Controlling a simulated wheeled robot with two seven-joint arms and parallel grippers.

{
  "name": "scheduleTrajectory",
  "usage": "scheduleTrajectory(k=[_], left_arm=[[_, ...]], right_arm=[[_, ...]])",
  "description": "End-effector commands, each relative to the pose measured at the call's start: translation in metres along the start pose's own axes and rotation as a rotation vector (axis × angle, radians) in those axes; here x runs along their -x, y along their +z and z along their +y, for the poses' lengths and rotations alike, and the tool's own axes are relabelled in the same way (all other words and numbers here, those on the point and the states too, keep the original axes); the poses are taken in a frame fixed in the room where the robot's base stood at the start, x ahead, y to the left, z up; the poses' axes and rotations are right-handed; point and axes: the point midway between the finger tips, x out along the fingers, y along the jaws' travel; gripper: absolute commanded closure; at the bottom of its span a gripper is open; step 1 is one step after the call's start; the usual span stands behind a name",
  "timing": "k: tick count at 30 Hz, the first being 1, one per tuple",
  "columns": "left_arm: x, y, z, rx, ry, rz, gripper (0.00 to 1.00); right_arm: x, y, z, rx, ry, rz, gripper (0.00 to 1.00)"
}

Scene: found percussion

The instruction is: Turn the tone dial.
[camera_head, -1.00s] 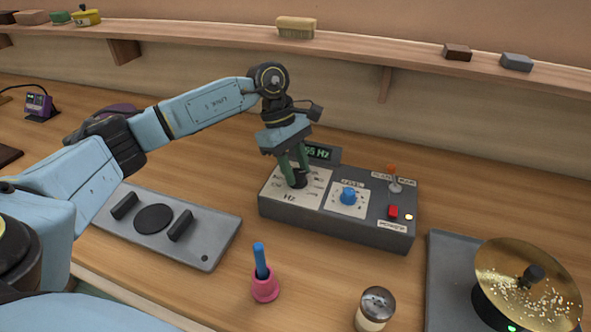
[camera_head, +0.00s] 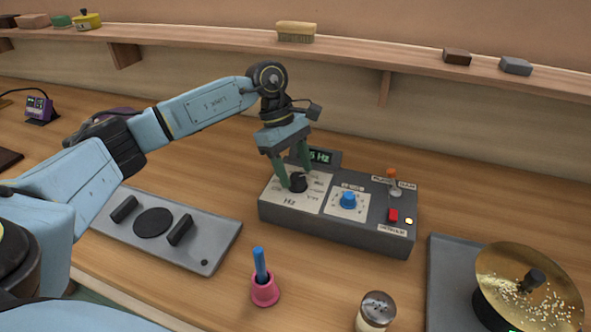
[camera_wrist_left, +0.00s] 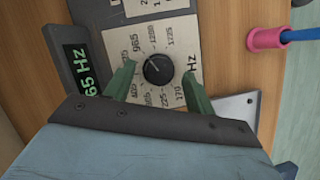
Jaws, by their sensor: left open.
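The tone dial is a black knob (camera_head: 298,182) on the cream Hz panel at the left of a grey control box (camera_head: 330,227). In the left wrist view the black knob (camera_wrist_left: 158,69) sits inside a ring of printed numbers, with its pointer line visible. My left gripper (camera_head: 294,175) is over it, pointing down. In the left wrist view the green fingers of my left gripper (camera_wrist_left: 160,85) are open, one on each side of the knob, apart from it. A green display (camera_wrist_left: 84,75) beside the panel ends in "65 Hz". My right gripper is not in view.
The box also has a blue level knob (camera_head: 348,200), a red power switch (camera_head: 393,216) and an orange-tipped toggle (camera_head: 392,174). A pink holder (camera_head: 265,290) with a blue stick and a shaker (camera_head: 376,310) stand in front. A brass cymbal (camera_head: 510,272) is at right.

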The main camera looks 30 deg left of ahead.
Motion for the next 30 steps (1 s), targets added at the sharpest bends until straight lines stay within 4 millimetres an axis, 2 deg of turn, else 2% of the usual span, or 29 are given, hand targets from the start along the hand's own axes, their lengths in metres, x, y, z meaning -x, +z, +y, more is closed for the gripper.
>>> scheduleTrajectory(k=[9, 15, 21, 30], left_arm=[[0.069, 0.0, 0.001, 0.001, 0.007, 0.0, 0.45], [0.106, 0.0, 0.0, 0.001, 0.004, 0.0, 0.45], [0.124, 0.0, 0.0, 0.0, 0.003, 0.0, 0.45], [0.125, 0.0, 0.0, 0.0, 0.002, 0.0, 0.45]], right_arm=[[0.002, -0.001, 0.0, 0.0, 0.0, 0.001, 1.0], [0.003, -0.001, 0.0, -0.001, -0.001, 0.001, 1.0], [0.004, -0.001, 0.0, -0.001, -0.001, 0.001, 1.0], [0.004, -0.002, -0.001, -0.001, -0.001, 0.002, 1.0]])
